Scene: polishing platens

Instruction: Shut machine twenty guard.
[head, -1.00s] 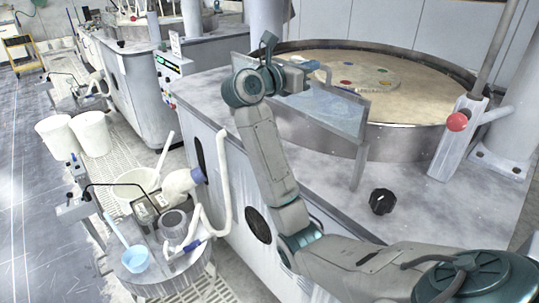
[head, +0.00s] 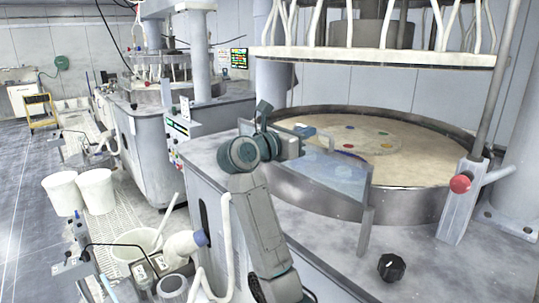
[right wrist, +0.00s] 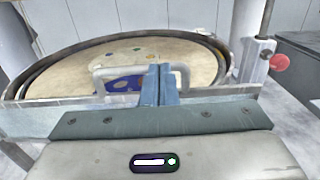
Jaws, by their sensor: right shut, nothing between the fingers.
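The guard (head: 345,175) is a pale blue see-through panel at the near left side of the round platen (head: 415,150) in the head view. A post stands at its right end. In the right wrist view the guard's panel (right wrist: 225,92) runs across the picture, with a pale loop handle (right wrist: 184,78) above it. My right gripper (head: 304,132) is at the guard's upper edge. In the right wrist view its blue fingers (right wrist: 158,85) are shut and empty, in front of the handle's middle. Whether they touch it I cannot tell. My left gripper is out of view.
A red ball knob (head: 460,184) on a lever stands right of the platen, and a black knob (head: 391,267) sits on the worktop. Above hangs a round plate (head: 390,57) with white hoses. White buckets (head: 97,190) and a similar machine stand at left.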

